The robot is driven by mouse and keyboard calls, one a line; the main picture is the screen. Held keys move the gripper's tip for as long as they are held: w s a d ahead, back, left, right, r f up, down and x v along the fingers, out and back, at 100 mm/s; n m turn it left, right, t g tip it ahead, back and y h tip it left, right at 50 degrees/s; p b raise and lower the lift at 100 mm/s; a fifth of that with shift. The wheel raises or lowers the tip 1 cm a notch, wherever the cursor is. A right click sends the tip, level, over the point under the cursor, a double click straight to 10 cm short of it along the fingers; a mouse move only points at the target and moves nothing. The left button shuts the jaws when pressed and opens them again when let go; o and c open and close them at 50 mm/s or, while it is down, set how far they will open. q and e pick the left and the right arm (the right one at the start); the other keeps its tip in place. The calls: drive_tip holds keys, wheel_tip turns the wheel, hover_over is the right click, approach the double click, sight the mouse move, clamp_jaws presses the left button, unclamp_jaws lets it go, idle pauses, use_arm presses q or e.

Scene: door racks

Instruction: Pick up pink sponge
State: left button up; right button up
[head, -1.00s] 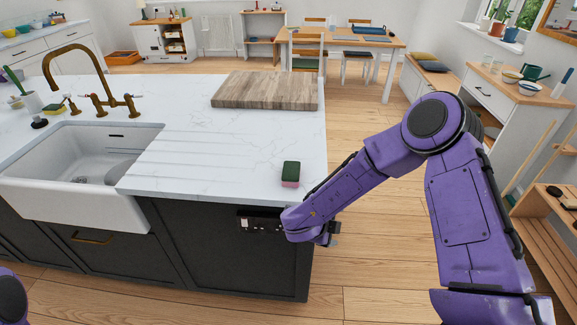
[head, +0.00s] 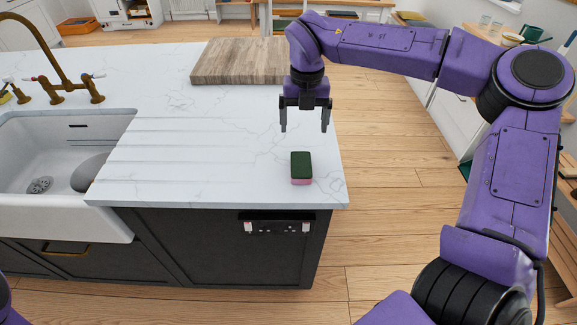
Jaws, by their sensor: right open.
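The pink sponge (head: 301,168) has a dark green top layer and a pink lower layer. It lies on the white marble counter (head: 220,170) near its front right corner. My right gripper (head: 304,128) is open and empty, its two dark fingers pointing down. In the picture it is just above and behind the sponge, apart from it. My left gripper is not in view; only a bit of purple shows at the lower left edge.
A wooden board (head: 240,62) lies at the back of the counter. A white sink (head: 60,160) with a brass faucet (head: 60,80) is at the left. The counter around the sponge is clear. Wooden floor (head: 400,170) lies to the right.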

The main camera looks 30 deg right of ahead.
drive_tip(key=s+f, duration=0.3)
drive_tip(key=shift+s+f+b, duration=0.1)
drive_tip(key=shift+b, duration=0.2)
hover_over(301, 163)
drive_tip(key=f, duration=0.3)
drive_tip(key=f+p, duration=0.1)
drive_tip(key=shift+d+f, duration=0.25)
drive_tip(key=shift+f, duration=0.05)
drive_tip(key=f, duration=0.1)
drive_tip(key=f+p, duration=0.1)
drive_tip(key=f, duration=0.1)
drive_tip(key=shift+s+a+f, duration=0.2)
drive_tip(key=shift+a+f, duration=0.05)
drive_tip(key=shift+f, duration=0.3)
drive_tip(key=shift+w+f, duration=0.2)
drive_tip(key=shift+s+r, duration=0.1)
drive_tip(key=c, duration=1.1)
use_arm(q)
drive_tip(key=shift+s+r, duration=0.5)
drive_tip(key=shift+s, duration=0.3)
use_arm(e)
drive_tip(key=shift+c, duration=0.5)
